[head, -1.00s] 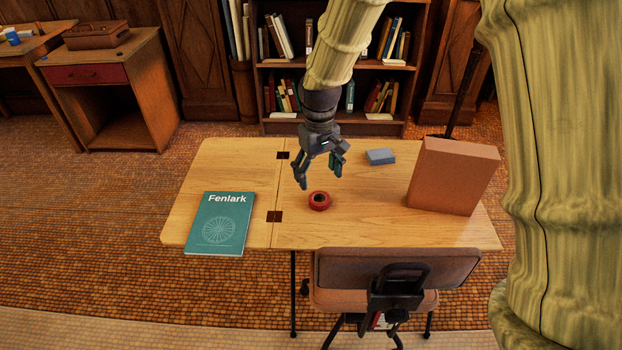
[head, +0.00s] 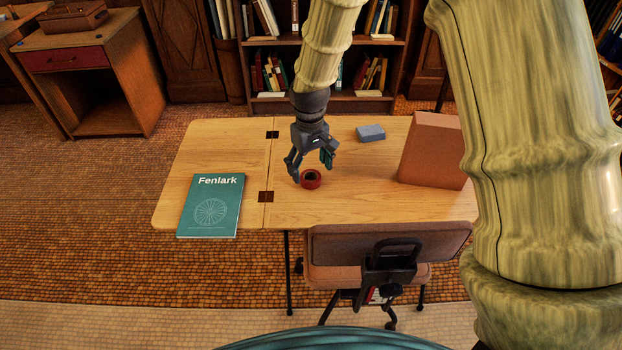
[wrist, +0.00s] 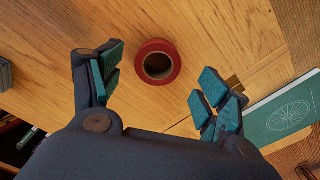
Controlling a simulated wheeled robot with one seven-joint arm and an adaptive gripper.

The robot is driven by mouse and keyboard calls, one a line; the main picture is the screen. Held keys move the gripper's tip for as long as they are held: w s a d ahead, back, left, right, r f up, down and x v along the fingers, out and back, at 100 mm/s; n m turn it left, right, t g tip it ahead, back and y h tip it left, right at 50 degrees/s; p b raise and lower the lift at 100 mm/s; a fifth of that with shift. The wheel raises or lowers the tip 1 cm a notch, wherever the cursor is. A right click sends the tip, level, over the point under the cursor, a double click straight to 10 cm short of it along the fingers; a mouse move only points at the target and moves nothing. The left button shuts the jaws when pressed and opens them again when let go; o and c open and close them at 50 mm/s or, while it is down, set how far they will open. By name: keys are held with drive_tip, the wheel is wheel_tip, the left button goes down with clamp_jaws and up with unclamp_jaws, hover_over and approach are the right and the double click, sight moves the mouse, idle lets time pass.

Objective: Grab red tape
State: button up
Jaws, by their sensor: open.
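The red tape (head: 311,179) is a small red roll with a dark hollow centre, lying flat on the wooden table (head: 340,205). In the wrist view the red tape (wrist: 158,62) lies ahead of the gap between the fingers, nothing touching it. My gripper (head: 309,168) is open and empty, with its fingers close above and behind the tape in the head view. In the wrist view my gripper (wrist: 155,90) shows its teal-padded fingers spread wide, one to each side of the tape's line.
A teal Fenlark book (head: 211,206) lies on the table's left part. A blue-grey block (head: 370,133) sits at the back, and an upright brown box (head: 432,150) stands at the right. A chair (head: 385,250) is at the front edge. The wood around the tape is clear.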

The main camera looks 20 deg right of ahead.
sight(311, 174)
drive_tip(key=shift+d+f, duration=0.15)
drive_tip(key=shift+f, duration=1.5)
drive_tip(key=shift+c, duration=0.2)
drive_tip(key=c, duration=0.9)
drive_tip(key=shift+c, duration=0.2)
